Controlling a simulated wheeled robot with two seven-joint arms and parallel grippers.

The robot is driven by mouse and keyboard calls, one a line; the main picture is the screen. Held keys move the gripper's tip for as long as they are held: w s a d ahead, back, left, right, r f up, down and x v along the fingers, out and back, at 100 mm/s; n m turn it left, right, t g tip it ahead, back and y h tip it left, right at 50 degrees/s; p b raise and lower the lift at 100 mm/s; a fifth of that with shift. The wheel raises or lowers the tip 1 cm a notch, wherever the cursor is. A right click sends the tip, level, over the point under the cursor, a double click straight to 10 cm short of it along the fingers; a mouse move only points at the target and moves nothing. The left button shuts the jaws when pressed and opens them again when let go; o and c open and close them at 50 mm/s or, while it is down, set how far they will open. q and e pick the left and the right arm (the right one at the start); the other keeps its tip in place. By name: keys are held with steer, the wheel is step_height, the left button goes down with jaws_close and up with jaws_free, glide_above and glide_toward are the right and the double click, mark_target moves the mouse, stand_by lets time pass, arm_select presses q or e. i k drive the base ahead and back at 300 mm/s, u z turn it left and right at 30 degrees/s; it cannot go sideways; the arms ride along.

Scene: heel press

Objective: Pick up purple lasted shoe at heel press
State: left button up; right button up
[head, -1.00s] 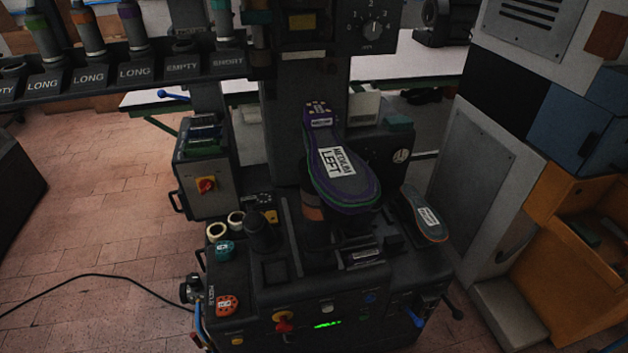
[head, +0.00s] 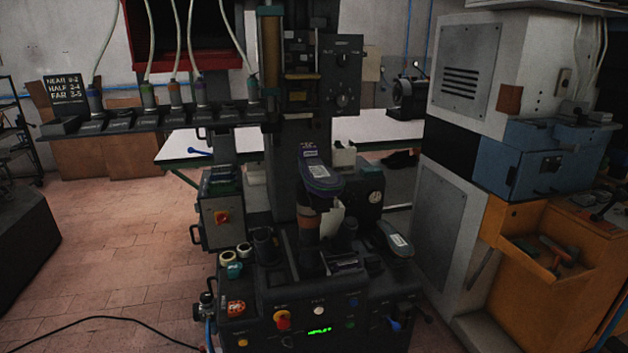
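The purple lasted shoe (head: 318,174) sits sole up on a dark post of the heel press (head: 300,310), near the middle of the head view. Its sole is grey-purple with a white label, too small to read now. A second sole-shaped piece (head: 395,240), grey with an orange edge and a white label, lies on the right side of the press. Neither of my grippers shows in the head view.
A rack (head: 160,122) of several labelled holders with hoses extends left from the press column. A grey box with a red switch (head: 222,217) stands left of the shoe. A grey cabinet (head: 445,215) and an orange bench (head: 520,270) stand right.

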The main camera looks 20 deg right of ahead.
mark_target(319, 179)
steer(key=z, duration=0.5)
steer(key=i, duration=0.55)
steer(key=z, duration=0.25)
